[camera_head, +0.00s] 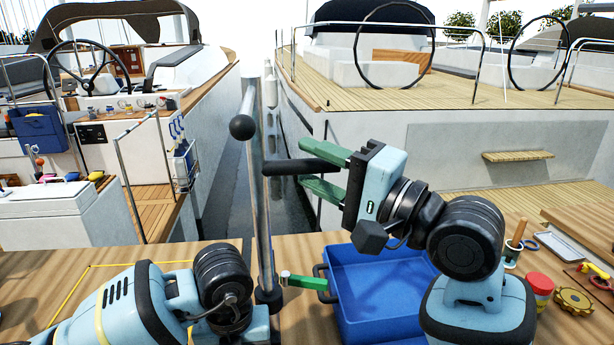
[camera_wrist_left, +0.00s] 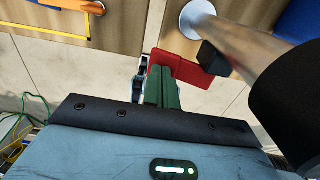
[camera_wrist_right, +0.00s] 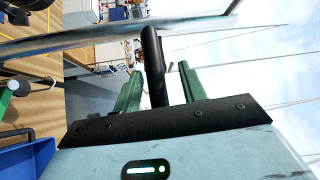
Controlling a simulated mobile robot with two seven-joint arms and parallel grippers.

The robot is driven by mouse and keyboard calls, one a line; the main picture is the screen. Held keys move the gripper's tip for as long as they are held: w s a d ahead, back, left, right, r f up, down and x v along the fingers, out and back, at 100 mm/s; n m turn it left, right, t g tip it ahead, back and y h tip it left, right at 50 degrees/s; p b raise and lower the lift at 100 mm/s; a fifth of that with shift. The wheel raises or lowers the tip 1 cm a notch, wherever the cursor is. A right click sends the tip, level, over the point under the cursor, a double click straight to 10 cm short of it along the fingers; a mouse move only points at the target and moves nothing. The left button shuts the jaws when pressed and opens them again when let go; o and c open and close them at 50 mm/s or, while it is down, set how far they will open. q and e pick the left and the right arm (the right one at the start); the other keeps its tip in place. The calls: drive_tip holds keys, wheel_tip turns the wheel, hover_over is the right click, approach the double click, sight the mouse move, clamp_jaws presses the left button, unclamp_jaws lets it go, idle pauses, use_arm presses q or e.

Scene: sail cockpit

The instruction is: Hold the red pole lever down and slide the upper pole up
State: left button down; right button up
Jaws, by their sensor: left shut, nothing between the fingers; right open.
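A chrome pole (camera_head: 264,225) stands upright at the centre, with a black knob and a black sideways handle (camera_head: 300,167) on its upper part. My right gripper (camera_head: 325,172) is open, its two green fingers above and below the handle's free end. The right wrist view shows the handle (camera_wrist_right: 155,70) between the spread fingers. The red lever (camera_wrist_left: 185,68) shows low on the pole in the left wrist view. My left gripper (camera_wrist_left: 163,75) is shut and empty right at the lever; I cannot tell whether they touch. The head view hides the red lever and left fingertips.
A green-gripped lever (camera_head: 305,282) sticks out right of the pole's lower part. A blue bin (camera_head: 385,270) lies right of it on the wooden counter. Jars and tools crowd the right counter. Moored boats stand behind, with open air around the upper pole.

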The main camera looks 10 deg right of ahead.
drive_tip(key=v, duration=1)
drive_tip(key=shift+r, duration=0.1)
use_arm(q)
drive_tip(key=shift+r+p, duration=1)
drive_tip(key=shift+r, duration=0.9)
wheel_tip(320, 180, up, 4)
drive_tip(key=shift+r+p, duration=0.15)
drive_tip(key=shift+p, duration=0.85)
use_arm(e)
drive_tip(key=s+r+n+y, duration=0.1)
drive_tip(key=s+r, duration=0.3)
drive_tip(key=r, duration=0.6)
drive_tip(key=shift+w+f, duration=0.1)
drive_tip(key=shift+f, duration=0.05)
